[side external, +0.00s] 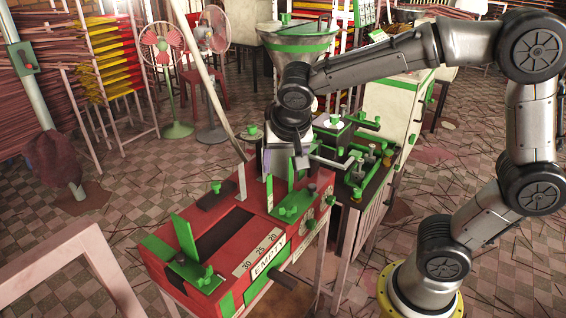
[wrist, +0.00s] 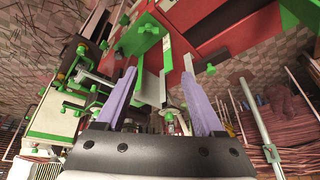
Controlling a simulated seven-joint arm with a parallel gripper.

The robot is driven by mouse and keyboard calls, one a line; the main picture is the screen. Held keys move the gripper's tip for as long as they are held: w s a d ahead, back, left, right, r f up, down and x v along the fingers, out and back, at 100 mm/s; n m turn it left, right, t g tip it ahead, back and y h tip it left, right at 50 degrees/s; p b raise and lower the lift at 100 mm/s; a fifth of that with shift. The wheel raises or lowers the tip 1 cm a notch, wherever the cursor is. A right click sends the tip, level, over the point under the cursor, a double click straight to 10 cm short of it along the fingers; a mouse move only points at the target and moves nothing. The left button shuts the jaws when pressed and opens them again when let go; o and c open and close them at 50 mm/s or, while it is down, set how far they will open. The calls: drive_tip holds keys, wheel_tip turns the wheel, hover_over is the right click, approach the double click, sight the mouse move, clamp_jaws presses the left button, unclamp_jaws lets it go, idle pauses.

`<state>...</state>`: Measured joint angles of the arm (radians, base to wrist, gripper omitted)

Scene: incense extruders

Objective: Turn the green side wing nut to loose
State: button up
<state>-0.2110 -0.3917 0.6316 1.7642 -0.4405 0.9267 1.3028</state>
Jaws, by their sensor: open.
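Several green knobs and nuts sit on the red machine (side external: 225,240); I cannot tell for certain which is the side wing nut. A green knob (wrist: 210,69) shows just right of the right fingertip there.
A long pale lever (side external: 211,88) slants up from the machine, left of my gripper. A second machine with green handles (side external: 362,170) stands close on the right. A steel hopper (side external: 296,45) is behind.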

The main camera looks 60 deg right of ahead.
drive_tip(key=v, duration=1.3)
drive_tip(key=shift+s+r, duration=0.15)
drive_tip(key=shift+r, duration=0.2)
drive_tip(key=shift+o, duration=0.2)
drive_tip(key=shift+a, duration=0.15)
